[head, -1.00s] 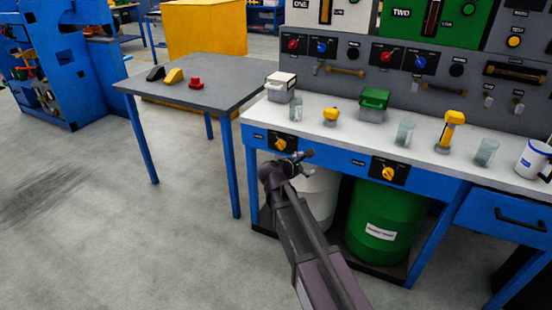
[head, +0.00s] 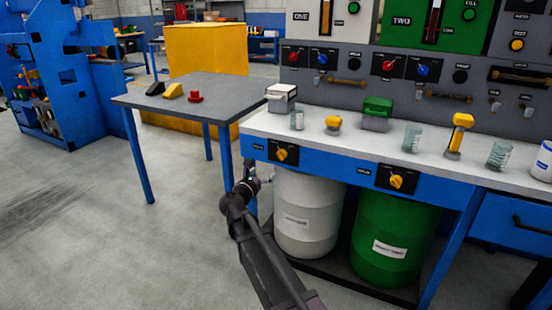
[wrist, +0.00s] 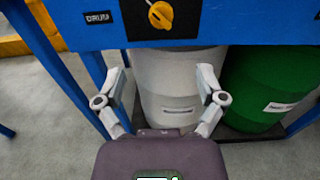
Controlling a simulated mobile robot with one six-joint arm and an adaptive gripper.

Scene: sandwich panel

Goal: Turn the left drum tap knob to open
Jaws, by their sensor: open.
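The left drum tap knob (head: 282,154) is yellow, on a black plate in the blue front rail of the bench, above the white drum (head: 305,215). In the wrist view the knob (wrist: 160,14) is at the top centre, its pointer tilted. My gripper (head: 266,180) is below and a little left of the knob in the head view, apart from it. In the wrist view my gripper (wrist: 161,80) has its two fingers spread wide with nothing between them; the white drum stands beyond.
A second yellow knob (head: 396,181) sits to the right above the green drum (head: 392,235). A grey side table (head: 200,95) stands at left. Jars and bottles stand on the white bench top (head: 350,140). The floor at left is clear.

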